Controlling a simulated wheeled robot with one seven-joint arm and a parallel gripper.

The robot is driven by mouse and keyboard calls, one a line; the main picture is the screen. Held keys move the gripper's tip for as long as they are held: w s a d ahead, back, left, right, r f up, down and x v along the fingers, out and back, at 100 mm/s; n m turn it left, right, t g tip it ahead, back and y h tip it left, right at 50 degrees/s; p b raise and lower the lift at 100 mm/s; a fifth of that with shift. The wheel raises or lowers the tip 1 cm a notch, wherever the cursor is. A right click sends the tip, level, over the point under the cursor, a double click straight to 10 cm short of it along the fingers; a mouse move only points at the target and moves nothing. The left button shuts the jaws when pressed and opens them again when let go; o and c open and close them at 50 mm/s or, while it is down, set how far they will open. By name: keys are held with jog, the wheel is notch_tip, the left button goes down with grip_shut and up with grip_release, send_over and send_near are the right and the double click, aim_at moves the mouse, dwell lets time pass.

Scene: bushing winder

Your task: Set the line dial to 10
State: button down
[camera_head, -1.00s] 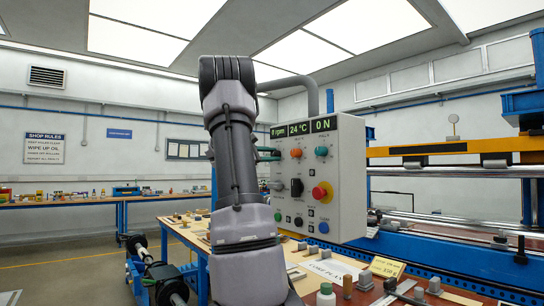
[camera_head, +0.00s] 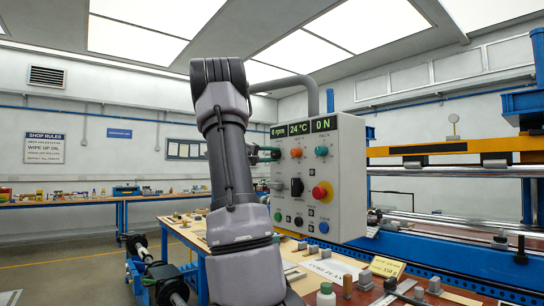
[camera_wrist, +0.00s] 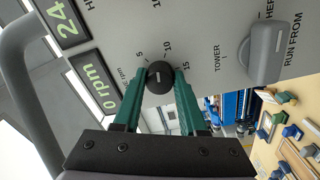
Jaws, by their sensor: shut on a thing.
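The line dial (camera_wrist: 160,77) is a small black round knob with a pale pointer line, below the green "0 rpm" readout in the panel's row. Printed marks 5, 10 and 15 stand around it in the wrist view; the pointer's exact reading is hard to tell. My gripper (camera_wrist: 160,80) has its two green fingers on either side of the knob and is shut on it. In the head view my gripper (camera_head: 270,154) is at the panel's left edge, and the dial is hidden behind it.
The grey control box (camera_head: 345,190) carries an orange knob (camera_head: 296,153), a teal knob (camera_head: 321,151), a black selector (camera_head: 297,187) and a red stop button (camera_head: 320,192) close by. A grey lever switch (camera_wrist: 264,52) sits near the dial. A workbench with small parts lies below.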

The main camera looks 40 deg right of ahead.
jog(key=shift+f+m, duration=0.1)
jog(key=shift+m, duration=1.9)
jog(key=shift+c, duration=2.3)
grip_release()
jog(key=shift+a, duration=0.15)
jog(key=w+a, duration=0.1)
jog(key=a, duration=0.9)
jog(key=shift+w+a, duration=0.2)
jog(key=shift+a, duration=0.05)
jog(key=shift+f, duration=0.1)
